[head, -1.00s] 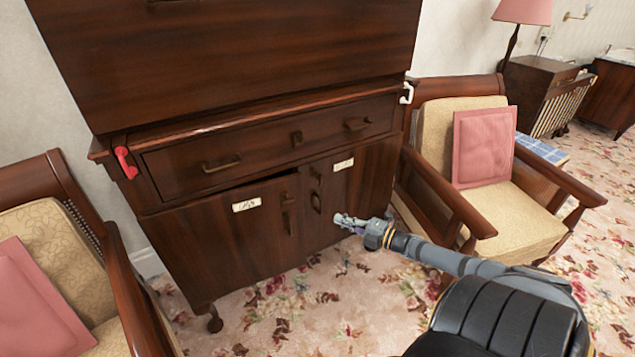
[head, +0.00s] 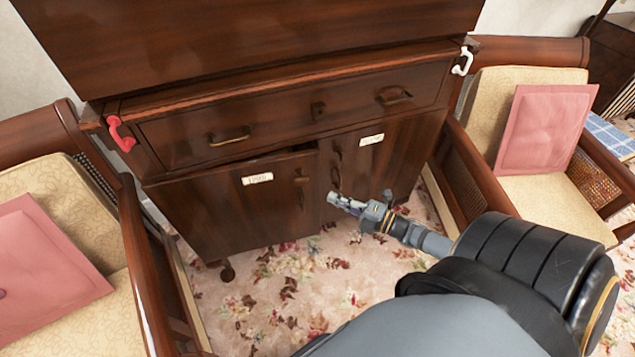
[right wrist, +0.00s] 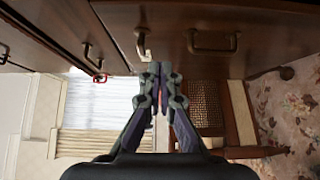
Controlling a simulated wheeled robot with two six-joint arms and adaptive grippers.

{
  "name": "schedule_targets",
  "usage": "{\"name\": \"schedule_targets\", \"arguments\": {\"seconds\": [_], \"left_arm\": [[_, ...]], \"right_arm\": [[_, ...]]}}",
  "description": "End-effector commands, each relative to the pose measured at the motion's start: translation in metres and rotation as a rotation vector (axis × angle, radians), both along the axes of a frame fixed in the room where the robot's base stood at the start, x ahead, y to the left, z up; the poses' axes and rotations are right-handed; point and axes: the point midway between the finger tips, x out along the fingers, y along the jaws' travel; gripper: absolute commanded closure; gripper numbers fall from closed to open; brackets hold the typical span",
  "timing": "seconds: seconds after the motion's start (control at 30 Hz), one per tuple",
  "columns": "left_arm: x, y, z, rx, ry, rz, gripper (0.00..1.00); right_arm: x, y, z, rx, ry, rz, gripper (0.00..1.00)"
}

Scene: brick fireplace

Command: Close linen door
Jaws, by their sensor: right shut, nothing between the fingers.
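The wooden cabinet has two lower doors, each with a small pale label whose writing I cannot read surely. The left door (head: 230,212) stands slightly ajar, with a dark gap along its top and its handle edge forward. The right door (head: 385,165) looks about flush. My right gripper (head: 335,200) is shut and empty, low in front of the right door, just right of the left door's handle edge. I cannot tell whether it touches a door. The right wrist view shows its closed fingers (right wrist: 160,78) below a dark wooden panel with metal handles (right wrist: 213,42). My left gripper is out of view.
A drawer (head: 300,115) sits above the doors, with a red hook (head: 121,134) at left and a white hook (head: 463,61) at right. Armchairs with pink cushions (head: 545,128) flank the cabinet. Patterned carpet (head: 300,285) lies clear in front.

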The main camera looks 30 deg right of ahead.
Motion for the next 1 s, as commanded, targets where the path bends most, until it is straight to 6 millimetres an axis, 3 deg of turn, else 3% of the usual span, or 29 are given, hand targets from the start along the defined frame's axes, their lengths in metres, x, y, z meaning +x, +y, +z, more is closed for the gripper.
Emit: {"name": "schedule_targets", "arguments": {"seconds": [0.23, 0.43, 1.0], "left_arm": [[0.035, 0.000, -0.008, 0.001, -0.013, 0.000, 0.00], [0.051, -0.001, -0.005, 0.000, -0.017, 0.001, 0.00], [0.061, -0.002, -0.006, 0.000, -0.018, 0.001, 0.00]], "right_arm": [[0.050, 0.024, -0.002, 0.002, -0.006, -0.002, 1.00], [0.077, 0.013, -0.001, 0.000, -0.002, -0.001, 1.00], [0.089, 0.007, -0.003, -0.001, -0.002, 0.007, 1.00]]}}
